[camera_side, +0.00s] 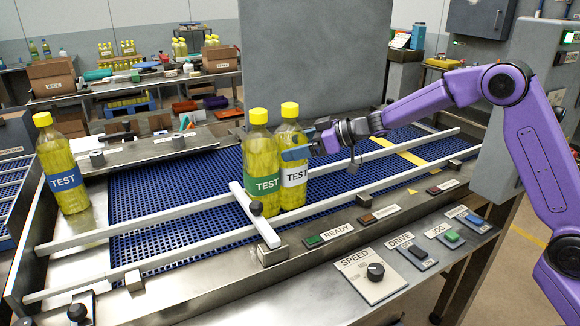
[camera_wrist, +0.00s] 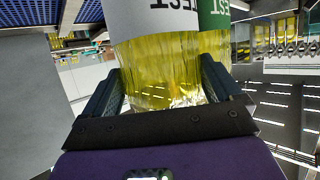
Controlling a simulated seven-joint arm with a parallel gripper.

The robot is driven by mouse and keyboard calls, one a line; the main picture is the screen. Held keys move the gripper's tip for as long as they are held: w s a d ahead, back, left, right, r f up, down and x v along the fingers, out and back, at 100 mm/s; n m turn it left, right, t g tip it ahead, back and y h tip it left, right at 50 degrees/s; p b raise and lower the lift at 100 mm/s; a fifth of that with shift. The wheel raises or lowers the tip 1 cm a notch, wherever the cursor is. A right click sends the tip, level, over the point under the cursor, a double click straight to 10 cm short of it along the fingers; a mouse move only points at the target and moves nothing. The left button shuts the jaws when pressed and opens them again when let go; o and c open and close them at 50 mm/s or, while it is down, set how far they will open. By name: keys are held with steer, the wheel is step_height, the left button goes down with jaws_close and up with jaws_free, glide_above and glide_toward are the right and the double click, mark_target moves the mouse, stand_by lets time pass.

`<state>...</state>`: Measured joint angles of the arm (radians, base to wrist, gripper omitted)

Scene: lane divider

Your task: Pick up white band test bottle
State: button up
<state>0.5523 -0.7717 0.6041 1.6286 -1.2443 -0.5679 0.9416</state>
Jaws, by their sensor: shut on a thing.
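The white band test bottle (camera_side: 294,172) is yellow with a yellow cap and stands upright on the blue belt, partly hidden by the green band bottle (camera_side: 262,186) at its left. My gripper (camera_side: 296,152) reaches it from the right and is shut on it above the white band. In the wrist view the white band bottle (camera_wrist: 155,75) sits between both fingers, its lettering upside down. The green band bottle (camera_wrist: 214,20) shows just behind it there; I cannot tell whether the two touch. Whether the held bottle is lifted is not clear.
A blue band bottle (camera_side: 64,168) stands at the far left of the conveyor. White rails (camera_side: 130,229) run along the belt, and a white divider bar (camera_side: 254,214) crosses in front of the two bottles. A grey panel (camera_side: 315,60) stands behind. The control panel (camera_side: 375,272) is in front.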

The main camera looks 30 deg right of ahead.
steer(key=shift+r, duration=0.25)
